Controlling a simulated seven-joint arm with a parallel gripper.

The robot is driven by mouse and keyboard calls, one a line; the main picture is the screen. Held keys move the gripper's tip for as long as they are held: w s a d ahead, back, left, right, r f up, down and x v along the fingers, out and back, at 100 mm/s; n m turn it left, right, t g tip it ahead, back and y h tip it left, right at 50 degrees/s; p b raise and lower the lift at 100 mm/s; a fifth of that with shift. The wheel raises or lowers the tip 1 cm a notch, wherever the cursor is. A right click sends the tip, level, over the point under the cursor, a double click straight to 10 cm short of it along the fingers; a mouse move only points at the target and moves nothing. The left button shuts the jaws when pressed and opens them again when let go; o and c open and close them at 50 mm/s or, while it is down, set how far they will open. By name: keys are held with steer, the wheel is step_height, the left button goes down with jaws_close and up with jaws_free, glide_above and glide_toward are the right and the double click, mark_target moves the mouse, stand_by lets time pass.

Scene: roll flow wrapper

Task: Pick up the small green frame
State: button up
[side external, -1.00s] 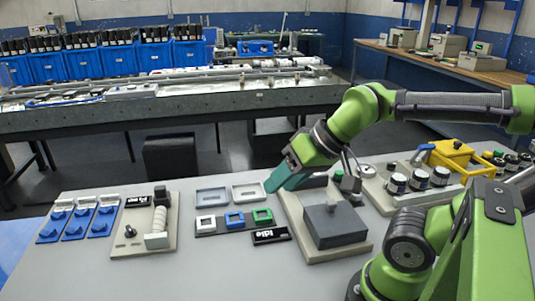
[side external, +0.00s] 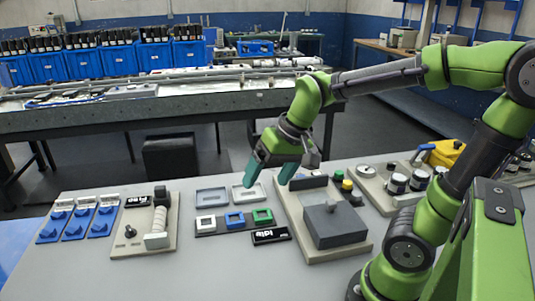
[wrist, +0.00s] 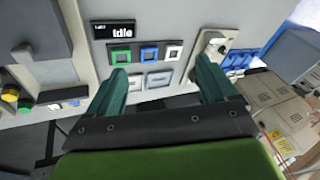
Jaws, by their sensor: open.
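The small green frame (side external: 262,216) sits at the right end of a dark strip (side external: 203,233) on the grey table. A blue frame (side external: 235,220) and a white frame (side external: 206,223) sit to its left on the same strip. In the wrist view the green frame (wrist: 121,55) lies beyond the left fingertip, beside the blue frame (wrist: 149,53) and the white frame (wrist: 173,52). My gripper (side external: 270,179) is open and empty, with its teal fingers pointing down above and behind the frames. It is apart from the green frame. The fingers also show in the wrist view (wrist: 160,80).
A black "Idle" display (side external: 271,235) lies in front of the green frame. A board with a dark block (side external: 333,223) stands at the right, and a roller board (side external: 146,228) at the left.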

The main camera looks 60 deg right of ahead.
steer(key=w+d+f+m+g+h, duration=0.1)
steer(key=w+d+f+m+g, duration=0.3)
steer(key=w+d, duration=0.4)
glide_above(262, 215)
steer(key=f, duration=1.1)
steer(key=shift+w+a+f, duration=0.1)
steer(key=shift+a+f, duration=0.1)
steer(key=shift+a, duration=0.1)
steer(key=shift+s+d+f, duration=0.1)
steer(key=shift+d+f, duration=0.05)
steer(key=shift+f, duration=1.2)
steer(key=shift+s+d+f, duration=0.1)
steer(key=shift+f, duration=1.25)
steer(key=shift+c, duration=0.3)
